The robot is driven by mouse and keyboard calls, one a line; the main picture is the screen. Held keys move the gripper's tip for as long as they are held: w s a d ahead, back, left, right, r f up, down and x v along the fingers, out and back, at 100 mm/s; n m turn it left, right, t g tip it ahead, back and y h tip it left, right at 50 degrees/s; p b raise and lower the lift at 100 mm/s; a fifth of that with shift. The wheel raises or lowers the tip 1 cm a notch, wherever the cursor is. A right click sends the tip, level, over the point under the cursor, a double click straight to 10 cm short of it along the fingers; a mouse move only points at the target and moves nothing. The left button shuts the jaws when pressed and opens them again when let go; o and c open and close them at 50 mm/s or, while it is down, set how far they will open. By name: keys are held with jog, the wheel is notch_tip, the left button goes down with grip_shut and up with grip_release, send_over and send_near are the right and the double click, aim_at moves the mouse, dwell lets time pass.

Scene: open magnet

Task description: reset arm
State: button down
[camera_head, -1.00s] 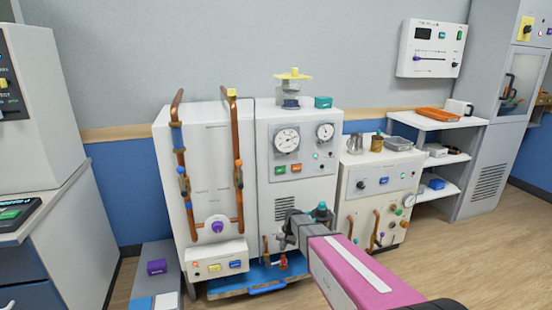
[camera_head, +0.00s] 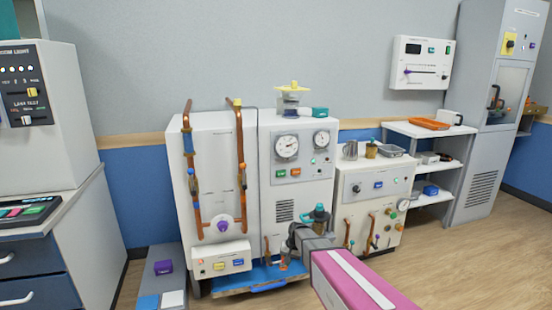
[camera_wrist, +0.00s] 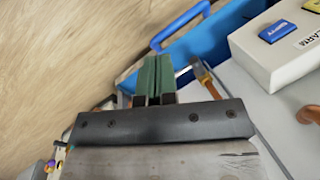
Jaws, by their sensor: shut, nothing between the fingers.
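My pink and grey arm (camera_head: 355,280) reaches in from the lower right of the head view. My gripper (camera_head: 296,236) is in front of the lower part of the white machine with gauges (camera_head: 297,170). In the wrist view my gripper's two green fingers (camera_wrist: 155,78) are together and empty. They point toward the floor and the blue tray (camera_wrist: 195,50) at the machine's foot. A teal-topped fitting (camera_head: 318,212) shows just behind my gripper in the head view; I cannot tell whether they touch.
Copper pipes (camera_head: 242,170) run up the machine's left cabinet. A smaller white unit (camera_head: 372,190) stands right of it, then a shelf (camera_head: 440,133). A control desk (camera_head: 75,250) is at the left. Wooden floor (camera_head: 450,255) is open at the lower right.

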jog(key=s+d+r+h, duration=0.1)
jog(key=s+d+r, duration=0.6)
jog(key=s, duration=0.3)
jog(key=s+d+r+n+h, duration=0.1)
jog(key=s+d+r, duration=0.5)
jog(key=s, duration=0.4)
jog(key=shift+s+d+r+h, duration=0.15)
jog(key=shift+d+r+h, duration=0.25)
jog(key=shift+r, duration=0.1)
